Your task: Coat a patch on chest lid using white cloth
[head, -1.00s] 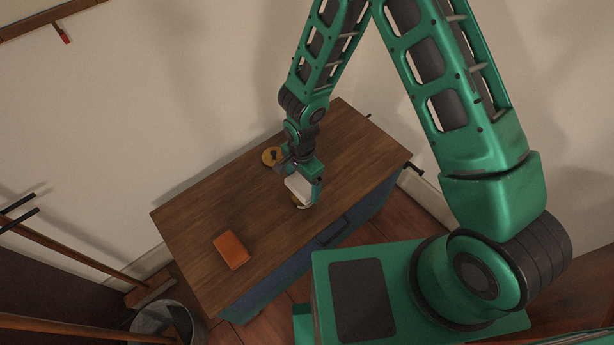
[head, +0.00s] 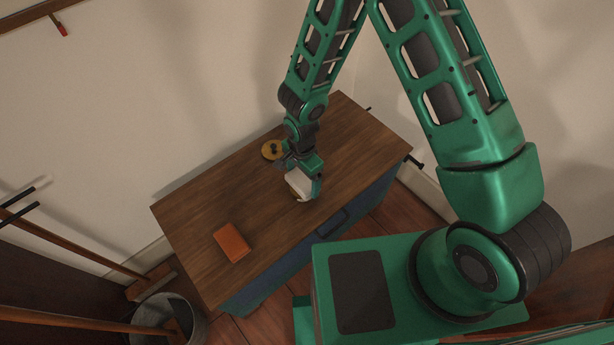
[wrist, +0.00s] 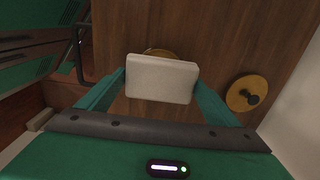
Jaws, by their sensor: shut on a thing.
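The white cloth (wrist: 161,79) is a pale folded pad between the two green fingers of my gripper (wrist: 160,92) in the wrist view. In the head view, my gripper (head: 306,182) holds the white cloth (head: 299,185) at the wooden chest lid (head: 210,205), close to its front edge. I cannot tell whether the cloth touches the lid. A yellowish round thing (wrist: 160,52) shows partly behind the cloth in the wrist view; most of it is hidden.
A yellow disc with a dark knob (head: 272,150) lies on the lid near the back edge. An orange-brown block (head: 231,242) lies on the lid's left part. A grey bin (head: 168,318) stands on the floor at lower left. The lid between block and gripper is clear.

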